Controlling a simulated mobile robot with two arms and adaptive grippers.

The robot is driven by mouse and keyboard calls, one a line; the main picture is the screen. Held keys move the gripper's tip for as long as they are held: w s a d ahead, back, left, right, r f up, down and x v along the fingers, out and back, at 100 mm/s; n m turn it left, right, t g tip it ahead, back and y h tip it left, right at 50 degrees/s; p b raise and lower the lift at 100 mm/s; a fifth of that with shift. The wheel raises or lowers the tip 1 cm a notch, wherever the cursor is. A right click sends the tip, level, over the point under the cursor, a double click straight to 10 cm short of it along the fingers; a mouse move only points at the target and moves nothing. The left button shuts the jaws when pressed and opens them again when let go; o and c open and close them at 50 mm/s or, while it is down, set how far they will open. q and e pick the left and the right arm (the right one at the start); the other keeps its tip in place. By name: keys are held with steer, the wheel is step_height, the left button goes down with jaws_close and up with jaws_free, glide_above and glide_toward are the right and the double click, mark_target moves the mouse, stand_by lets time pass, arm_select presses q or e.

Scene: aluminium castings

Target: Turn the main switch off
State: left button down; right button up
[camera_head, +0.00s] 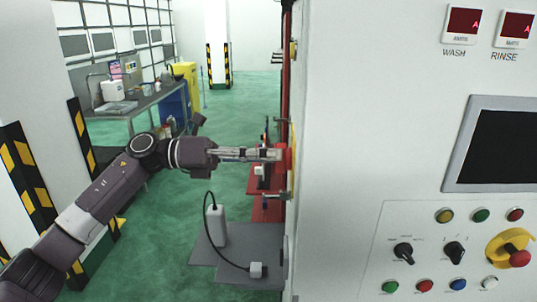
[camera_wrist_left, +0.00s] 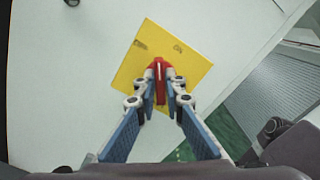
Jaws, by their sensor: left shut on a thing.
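The main switch is a red handle (camera_wrist_left: 160,72) on a yellow square plate (camera_wrist_left: 193,68), fixed to the side of the pale cabinet (camera_head: 350,120). In the wrist view the plate looks tilted, and the handle points roughly up and down the picture. My left gripper (camera_wrist_left: 160,98) is shut on the red handle, one finger on each side. In the head view my left gripper (camera_head: 272,155) reaches the cabinet's side edge, where the handle (camera_head: 284,157) and plate (camera_head: 291,148) show only as thin strips. My right gripper is not in view.
The cabinet front carries a control panel (camera_head: 375,240) with knobs, coloured buttons and a red emergency stop (camera_head: 519,258) on yellow, below a dark screen (camera_head: 500,145). A grey workbench (camera_head: 130,105) stands at the back left. Striped pillars stand at left. Green floor is open between.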

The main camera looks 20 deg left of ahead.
arm_select(q)
steer(key=n+p, duration=0.1)
steer(key=n, duration=0.3)
steer(key=shift+w+a+n, duration=0.1)
steer(key=shift+n, duration=0.3)
stand_by(0.4)
steer(key=c, duration=2)
jaws_free()
steer(key=shift+f, duration=0.1)
steer(key=v, duration=1.2)
